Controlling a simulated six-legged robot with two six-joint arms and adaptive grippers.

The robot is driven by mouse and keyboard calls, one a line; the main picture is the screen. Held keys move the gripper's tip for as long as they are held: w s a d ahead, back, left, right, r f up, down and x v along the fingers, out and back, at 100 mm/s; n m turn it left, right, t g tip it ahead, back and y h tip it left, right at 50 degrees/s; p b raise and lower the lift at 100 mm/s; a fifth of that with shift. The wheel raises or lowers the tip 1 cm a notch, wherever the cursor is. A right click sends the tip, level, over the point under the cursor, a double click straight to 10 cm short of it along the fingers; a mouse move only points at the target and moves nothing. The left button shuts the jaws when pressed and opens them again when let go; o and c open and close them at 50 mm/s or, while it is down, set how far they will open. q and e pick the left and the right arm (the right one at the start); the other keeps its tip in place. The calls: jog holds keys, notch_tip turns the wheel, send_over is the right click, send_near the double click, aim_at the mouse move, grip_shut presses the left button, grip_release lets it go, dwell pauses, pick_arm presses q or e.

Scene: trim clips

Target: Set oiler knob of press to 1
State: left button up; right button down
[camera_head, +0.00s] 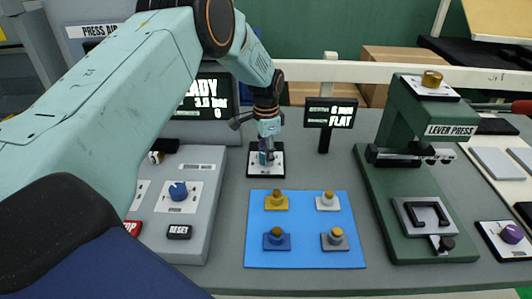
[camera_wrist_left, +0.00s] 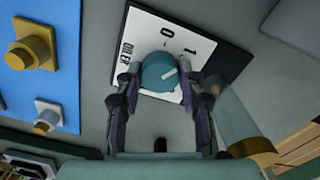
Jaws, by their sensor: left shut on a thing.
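The oiler knob (camera_wrist_left: 156,74) is teal and round, with a white pointer line, on a white plate (camera_wrist_left: 146,24) marked OILER, 0 and 1. In the left wrist view its pointer is aimed right and slightly up, on the side of the 1; I cannot tell whether it lines up exactly. My left gripper (camera_wrist_left: 158,88) is shut on the knob, with a finger on either side. In the head view the left gripper (camera_head: 266,154) comes down over the oiler plate (camera_head: 253,164) and mostly hides the knob. My right gripper is not in view.
A blue mat (camera_head: 305,258) with several coloured clips lies in front of the oiler. A grey console (camera_head: 200,222) with a blue knob and RESET button stands left. A small FLAT display (camera_head: 330,114) stands behind. The green lever press (camera_head: 400,200) stands right.

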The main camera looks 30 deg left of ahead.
pick_arm(q)
jog(key=shift+w+r+m, duration=0.1)
jog(key=shift+m, duration=0.5)
jog(key=o, duration=1.2)
notch_tip(320, 180, up, 12)
dwell(0.4)
